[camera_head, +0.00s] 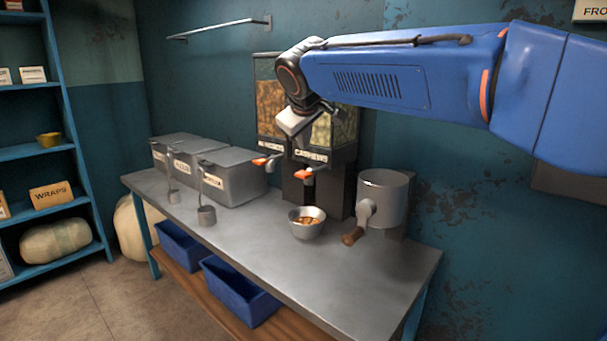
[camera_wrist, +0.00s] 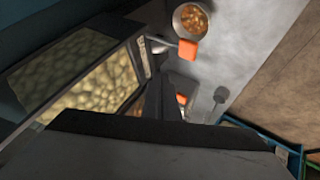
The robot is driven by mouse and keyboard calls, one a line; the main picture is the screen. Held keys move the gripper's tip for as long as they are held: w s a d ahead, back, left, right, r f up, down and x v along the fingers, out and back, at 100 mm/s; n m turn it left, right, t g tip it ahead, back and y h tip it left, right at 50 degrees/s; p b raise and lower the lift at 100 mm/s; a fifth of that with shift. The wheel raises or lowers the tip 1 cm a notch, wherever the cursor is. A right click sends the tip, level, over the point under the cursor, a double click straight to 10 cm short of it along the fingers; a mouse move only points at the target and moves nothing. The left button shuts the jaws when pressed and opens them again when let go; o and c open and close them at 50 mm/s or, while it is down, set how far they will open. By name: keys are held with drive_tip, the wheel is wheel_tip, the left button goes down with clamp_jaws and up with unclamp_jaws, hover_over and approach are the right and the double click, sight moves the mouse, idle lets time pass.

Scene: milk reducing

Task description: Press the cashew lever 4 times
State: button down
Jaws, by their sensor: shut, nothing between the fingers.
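A dispenser (camera_head: 322,175) with two clear bins stands at the back of the steel counter. The cashew lever (camera_head: 304,173) has an orange handle below the cashew label; it also shows in the wrist view (camera_wrist: 188,49). The other orange lever (camera_head: 262,161) is to its left, under the other bin. My gripper (camera_head: 293,122) is shut and empty, in front of the bins and above the cashew lever, apart from it. A metal bowl (camera_head: 307,223) holding some brown nuts stands on the counter near the cashew lever.
A metal grinder (camera_head: 382,198) with a wooden-handled crank stands right of the bowl. Lidded metal bins (camera_head: 228,176) and two ladles (camera_head: 206,215) are on the left. The counter (camera_head: 260,240) is clear in front of the bowl.

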sight(304, 175)
wheel_tip(304, 175, up, 4)
drive_tip(key=shift+f, duration=0.1)
idle(0.4)
drive_tip(key=shift+f, duration=4.4)
drive_tip(key=shift+f, duration=0.2)
drive_tip(key=shift+f, duration=0.25)
